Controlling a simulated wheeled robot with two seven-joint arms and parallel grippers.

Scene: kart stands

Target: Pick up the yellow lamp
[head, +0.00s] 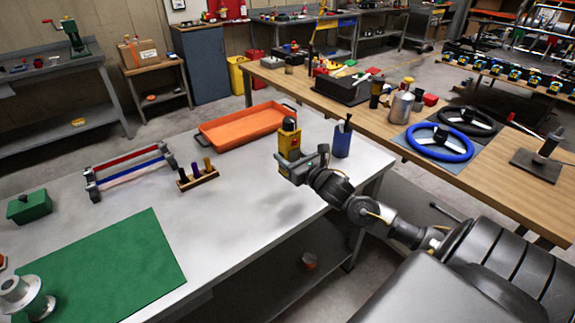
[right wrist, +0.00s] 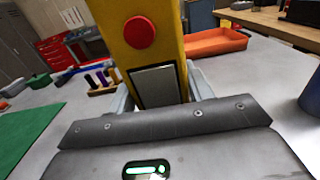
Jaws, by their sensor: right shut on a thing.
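The yellow lamp (head: 289,142) has a dark rounded top and stands upright in my right gripper (head: 292,168) over the grey metal table. In the right wrist view the lamp (right wrist: 172,50) fills the upper middle, showing a red round button and a dark-framed grey panel. The right gripper (right wrist: 160,95) is shut on it, with a finger on each side. The lamp's lower end is hidden by the gripper, so I cannot tell if it touches the table. My left gripper is not in view.
An orange tray (head: 243,127) lies behind the lamp. A blue cup (head: 341,141) with dark tools stands close to its right. A wooden block with several pegs (head: 197,177) and a green mat (head: 108,262) are to the left.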

